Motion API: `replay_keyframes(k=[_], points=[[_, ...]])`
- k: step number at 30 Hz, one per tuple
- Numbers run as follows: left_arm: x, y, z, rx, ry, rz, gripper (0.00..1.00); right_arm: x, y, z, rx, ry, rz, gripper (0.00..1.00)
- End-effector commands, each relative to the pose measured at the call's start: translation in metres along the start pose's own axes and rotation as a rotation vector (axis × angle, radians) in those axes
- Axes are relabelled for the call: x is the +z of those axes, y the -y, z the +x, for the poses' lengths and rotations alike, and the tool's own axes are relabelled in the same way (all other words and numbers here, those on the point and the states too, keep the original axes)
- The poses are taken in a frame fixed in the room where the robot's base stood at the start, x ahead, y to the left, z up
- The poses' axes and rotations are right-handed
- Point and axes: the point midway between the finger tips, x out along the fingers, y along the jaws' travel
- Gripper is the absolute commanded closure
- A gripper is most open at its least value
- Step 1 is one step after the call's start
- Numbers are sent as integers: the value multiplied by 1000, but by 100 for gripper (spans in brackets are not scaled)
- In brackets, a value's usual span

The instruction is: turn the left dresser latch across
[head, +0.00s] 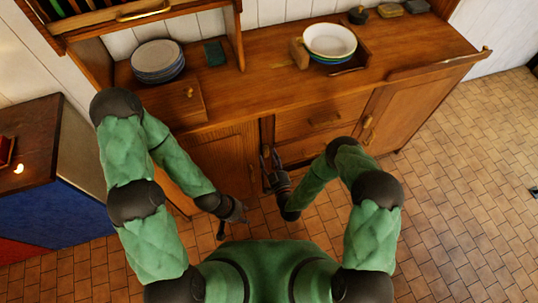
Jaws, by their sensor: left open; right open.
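The wooden dresser (262,98) stands along the back wall. Its left lower door (222,152) is partly covered by my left arm, and I cannot make out a latch on it. My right gripper (269,160) is open, in front of the right edge of this door, beside the drawers; touching or apart, I cannot tell. My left gripper (234,222) is open and empty, lower down, in front of the dresser near the floor. A small brass fitting (368,121) shows by the right lower door (400,112).
On the dresser top are stacked plates (158,60), stacked bowls (329,42) and a wooden mallet-like object (299,53). A blue-sided cabinet (60,190) stands at left. The tiled floor (460,190) at right is clear.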

Motion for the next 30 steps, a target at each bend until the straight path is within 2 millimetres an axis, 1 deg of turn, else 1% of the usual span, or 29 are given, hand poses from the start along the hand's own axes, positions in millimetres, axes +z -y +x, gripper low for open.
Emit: replay_keyframes(k=[1,3,6,16,17,18,20,21,22,23,30], points=[[0,1,2,0,0,0,54,1,0,7,-1,-1,-2,40],[0,1,4,0,0,0,54,1,0,13,-1,0,-2,40],[0,2,4,0,0,0,54,1,0,20,0,0,0,40],[0,2,4,0,0,0,54,0,0,23,1,2,0,40],[0,2,4,0,0,0,54,0,0,23,1,2,0,43],[0,2,4,0,0,0,54,0,0,23,1,2,0,55],[0,2,4,0,0,0,54,0,0,23,1,2,0,72],[0,2,4,0,0,0,54,0,0,23,1,1,0,83],[0,2,4,0,0,0,54,0,0,23,1,2,0,91],[0,2,4,0,0,0,54,0,0,23,1,1,0,97],[0,2,5,0,0,0,54,0,0,23,1,1,8,97]])
